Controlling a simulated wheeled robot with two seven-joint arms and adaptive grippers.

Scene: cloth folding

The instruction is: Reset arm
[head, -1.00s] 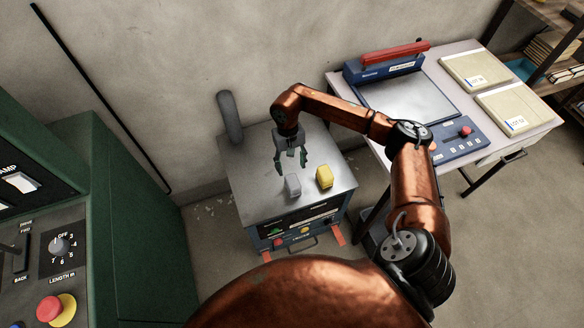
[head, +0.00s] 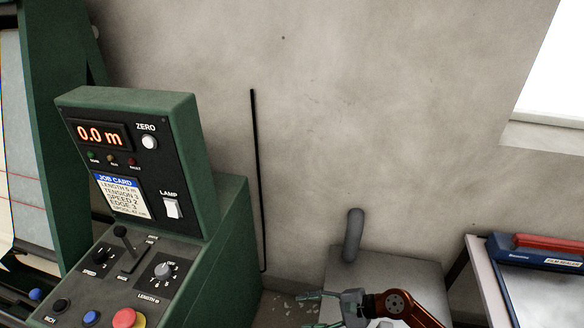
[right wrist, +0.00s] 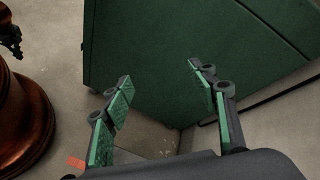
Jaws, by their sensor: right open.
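My right gripper (head: 312,309) is low in the head view, at the end of my copper arm, with its fingers pointing left. It is over the left edge of the grey-topped cabinet (head: 390,268). In the right wrist view the right gripper (right wrist: 160,76) has its two green-padded fingers spread wide with nothing between them. The plain green side of the machine (right wrist: 185,45) is beyond the fingertips. My left gripper is not seen in either view.
The green control console (head: 190,130) with display, knobs and buttons stands at left. A grey curved pipe (head: 353,235) rises behind the grey cabinet. A table (head: 481,270) with a blue, red-handled sealer (head: 535,252) is at right.

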